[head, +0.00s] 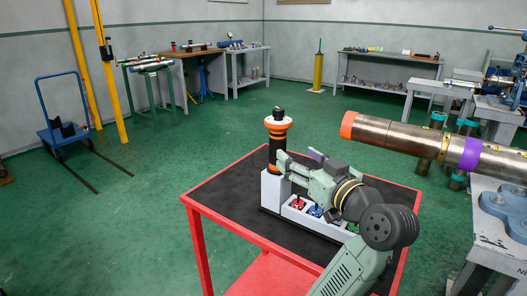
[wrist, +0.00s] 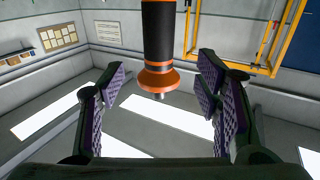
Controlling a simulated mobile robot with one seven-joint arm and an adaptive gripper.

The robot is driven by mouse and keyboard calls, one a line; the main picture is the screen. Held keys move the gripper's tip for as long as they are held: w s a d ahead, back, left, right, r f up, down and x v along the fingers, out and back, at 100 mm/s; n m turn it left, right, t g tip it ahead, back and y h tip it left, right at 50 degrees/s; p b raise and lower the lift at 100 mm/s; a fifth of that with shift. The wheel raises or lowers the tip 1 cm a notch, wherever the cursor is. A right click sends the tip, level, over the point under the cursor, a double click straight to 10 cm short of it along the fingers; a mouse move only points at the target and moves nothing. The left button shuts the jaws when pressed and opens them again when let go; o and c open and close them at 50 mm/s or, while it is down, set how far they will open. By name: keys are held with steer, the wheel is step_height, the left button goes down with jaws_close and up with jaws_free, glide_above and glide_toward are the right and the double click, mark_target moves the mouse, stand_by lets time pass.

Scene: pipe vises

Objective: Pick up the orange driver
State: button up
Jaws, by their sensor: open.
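The orange driver (head: 278,138) stands upright in a light grey holder (head: 271,190) on the red cart. It has a black body, orange bands and a wide orange collar near its dark top. My gripper (head: 283,167) is beside the driver's lower part, on its right, with the fingers towards it. In the wrist view, the driver (wrist: 158,30) shows at top centre, in line with the gap between the fingers of my gripper (wrist: 161,75). The fingers have purple ridged pads, are spread wide, and hold nothing. I cannot tell whether a finger touches the driver.
The holder's lower tray has red and blue knobbed items (head: 316,210). The cart (head: 230,222) has a black top, bare at the left. A large pipe (head: 400,135) with an orange end juts in from the right. Green floor is clear left of the cart.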

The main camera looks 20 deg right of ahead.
mark_target(282, 145)
steer(key=w+p, duration=0.1)
steer(key=w, duration=0.2)
steer(key=w+a+p, duration=0.1)
steer(key=w, duration=0.2)
steer(key=w+p, duration=0.1)
steer(key=w, duration=0.2)
steer(key=shift+w+a+f, duration=0.15)
steer(key=shift+w+a, duration=0.2)
steer(key=shift+w, duration=0.05)
steer(key=shift+c, duration=0.5)
jaws_close()
